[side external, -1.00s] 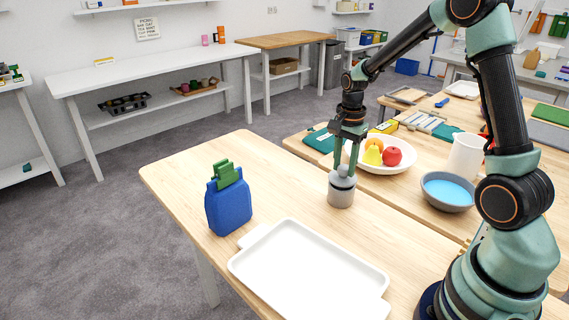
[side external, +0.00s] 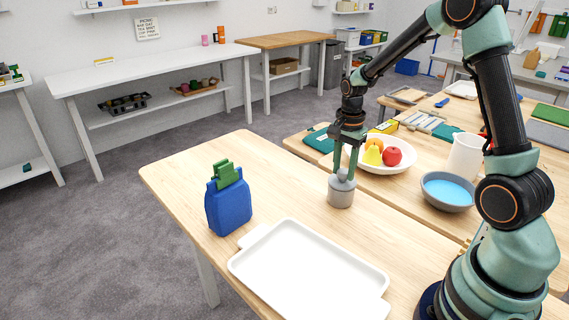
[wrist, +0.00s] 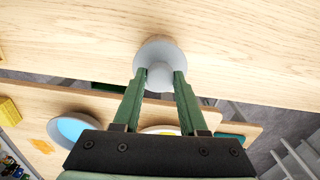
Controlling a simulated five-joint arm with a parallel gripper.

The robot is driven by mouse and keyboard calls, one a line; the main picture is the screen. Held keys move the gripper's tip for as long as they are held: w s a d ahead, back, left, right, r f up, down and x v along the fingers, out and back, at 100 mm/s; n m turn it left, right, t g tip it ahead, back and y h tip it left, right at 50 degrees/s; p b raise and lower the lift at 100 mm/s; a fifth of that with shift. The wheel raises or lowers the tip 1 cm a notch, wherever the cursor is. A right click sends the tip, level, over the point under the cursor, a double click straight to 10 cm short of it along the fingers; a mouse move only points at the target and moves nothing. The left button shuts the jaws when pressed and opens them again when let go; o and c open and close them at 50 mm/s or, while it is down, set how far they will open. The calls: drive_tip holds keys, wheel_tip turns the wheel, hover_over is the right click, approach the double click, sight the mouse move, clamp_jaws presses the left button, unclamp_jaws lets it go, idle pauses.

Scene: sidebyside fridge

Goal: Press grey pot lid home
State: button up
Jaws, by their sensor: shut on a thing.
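The grey pot (side external: 341,196) stands upright on the light wooden table. Its grey lid (side external: 342,182) sits on top of it, and the lid also shows in the wrist view (wrist: 158,54). My gripper (side external: 343,170) points straight down over the pot, shut on the lid's round knob (wrist: 160,77). In the wrist view the two green fingers (wrist: 159,80) are on either side of the knob. Whether the lid is fully seated on the rim is too small to tell.

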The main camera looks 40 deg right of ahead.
sight(344, 170)
drive_tip(key=shift+f, duration=0.2)
drive_tip(key=o, duration=1.2)
drive_tip(key=shift+r, duration=0.1)
wheel_tip(344, 170, up, 12)
drive_tip(key=s+a+r+n+t, duration=0.2)
drive_tip(key=s+a+n, duration=0.3)
drive_tip(key=a+n, duration=0.2)
drive_tip(key=s+a+r+n+t, duration=0.3)
drive_tip(key=s+a+n, duration=0.3)
drive_tip(key=n, duration=0.4)
drive_tip(key=shift+a+t, duration=0.3)
drive_tip(key=shift+a, duration=0.15)
